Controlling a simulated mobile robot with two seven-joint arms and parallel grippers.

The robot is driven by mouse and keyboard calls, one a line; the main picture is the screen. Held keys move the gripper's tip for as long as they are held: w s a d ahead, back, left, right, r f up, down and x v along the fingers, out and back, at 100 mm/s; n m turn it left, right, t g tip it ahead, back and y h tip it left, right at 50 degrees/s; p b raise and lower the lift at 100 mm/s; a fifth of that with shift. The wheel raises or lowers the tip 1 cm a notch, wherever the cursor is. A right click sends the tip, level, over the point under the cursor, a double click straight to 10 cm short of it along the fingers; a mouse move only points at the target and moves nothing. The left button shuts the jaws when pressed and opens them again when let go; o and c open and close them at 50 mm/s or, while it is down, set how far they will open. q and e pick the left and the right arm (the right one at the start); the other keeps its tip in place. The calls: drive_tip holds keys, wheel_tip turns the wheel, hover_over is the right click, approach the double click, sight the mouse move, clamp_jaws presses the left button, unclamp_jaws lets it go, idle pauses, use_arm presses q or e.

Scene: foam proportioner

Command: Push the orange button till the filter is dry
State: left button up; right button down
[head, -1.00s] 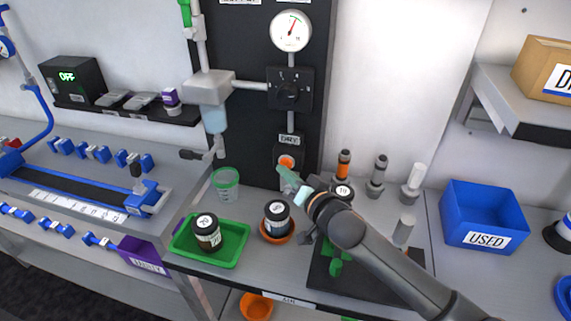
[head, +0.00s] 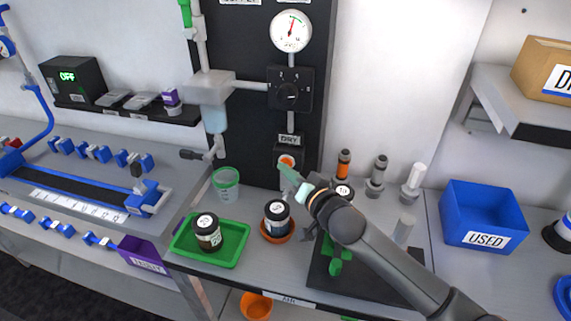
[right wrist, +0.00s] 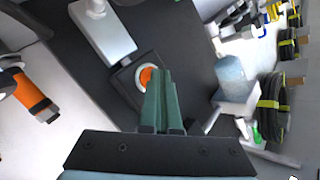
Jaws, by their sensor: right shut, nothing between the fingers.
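The orange button (head: 287,160) sits in a pale ring on a dark box under a "DRY" label, low on the black panel. In the right wrist view the button (right wrist: 147,76) is partly hidden behind my fingertips. My right gripper (head: 283,169) is shut and empty, its green fingers pointing at the button. The tips overlap the button's edge; I cannot tell whether they touch or press it. A pale blue bowl (head: 215,119), which may be the filter, hangs under a grey block; it also shows in the wrist view (right wrist: 232,72). My left gripper is not in view.
A gauge (head: 291,31) and a black dial (head: 289,90) are above the button. A green cup (head: 226,183), a green tray (head: 236,252) with a jar, and another jar (head: 277,215) stand below. A blue "USED" bin (head: 484,216) is at right.

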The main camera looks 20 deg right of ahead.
drive_tip(key=shift+s+a, duration=0.4)
drive_tip(key=shift+s, duration=0.3)
drive_tip(key=shift+s+a+p, duration=0.35)
drive_tip(key=shift+s+a, duration=0.4)
drive_tip(key=shift+s, duration=0.3)
drive_tip(key=shift+s+a+p, duration=0.35)
drive_tip(key=shift+s+a, duration=0.35)
drive_tip(key=shift+s, duration=0.35)
